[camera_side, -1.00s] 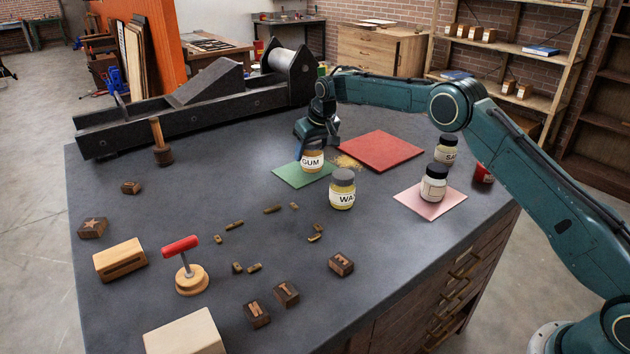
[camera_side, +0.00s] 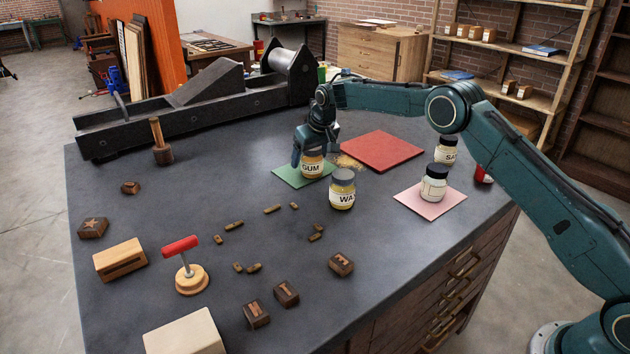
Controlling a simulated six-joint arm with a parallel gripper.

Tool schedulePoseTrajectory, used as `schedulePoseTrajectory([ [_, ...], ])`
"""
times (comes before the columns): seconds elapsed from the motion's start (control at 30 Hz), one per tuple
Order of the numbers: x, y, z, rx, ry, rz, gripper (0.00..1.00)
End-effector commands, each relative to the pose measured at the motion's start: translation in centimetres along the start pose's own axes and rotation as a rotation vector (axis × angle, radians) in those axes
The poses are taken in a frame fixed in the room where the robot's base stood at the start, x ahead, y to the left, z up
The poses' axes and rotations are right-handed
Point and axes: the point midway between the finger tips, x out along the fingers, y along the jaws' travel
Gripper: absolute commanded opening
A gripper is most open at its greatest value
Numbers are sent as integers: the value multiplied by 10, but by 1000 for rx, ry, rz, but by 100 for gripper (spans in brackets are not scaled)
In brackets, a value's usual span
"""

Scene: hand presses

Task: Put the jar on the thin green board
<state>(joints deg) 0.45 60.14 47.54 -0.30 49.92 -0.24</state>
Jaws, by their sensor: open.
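A jar labelled GUM (camera_side: 312,169) stands upright on the thin green board (camera_side: 289,176), toward its right back part. My gripper (camera_side: 313,154) is low over this jar, with its open fingers beside the jar's upper part; the far finger is partly hidden. Whether a finger touches the jar, I cannot tell. A jar labelled WAX or similar (camera_side: 342,194) stands on the table just in front of the board. A white-labelled jar (camera_side: 433,186) stands on the pink board (camera_side: 411,203). A jar labelled SA… (camera_side: 446,152) stands behind it.
A red board (camera_side: 382,150) and yellowish crumbs (camera_side: 347,162) lie right of the green board. A dark press (camera_side: 200,105) fills the back left. Small wooden blocks, a red-handled stamp (camera_side: 183,262) and brass pieces lie in front. A red jar (camera_side: 483,173) stands near the right edge.

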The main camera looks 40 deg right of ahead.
Motion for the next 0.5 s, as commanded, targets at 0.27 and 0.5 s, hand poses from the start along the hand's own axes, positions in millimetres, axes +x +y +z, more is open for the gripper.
schedulePoseTrajectory([
  [0.27,-8,0,-2,0,0,0,77],
  [0.5,-33,0,-2,0,2,0,77],
])
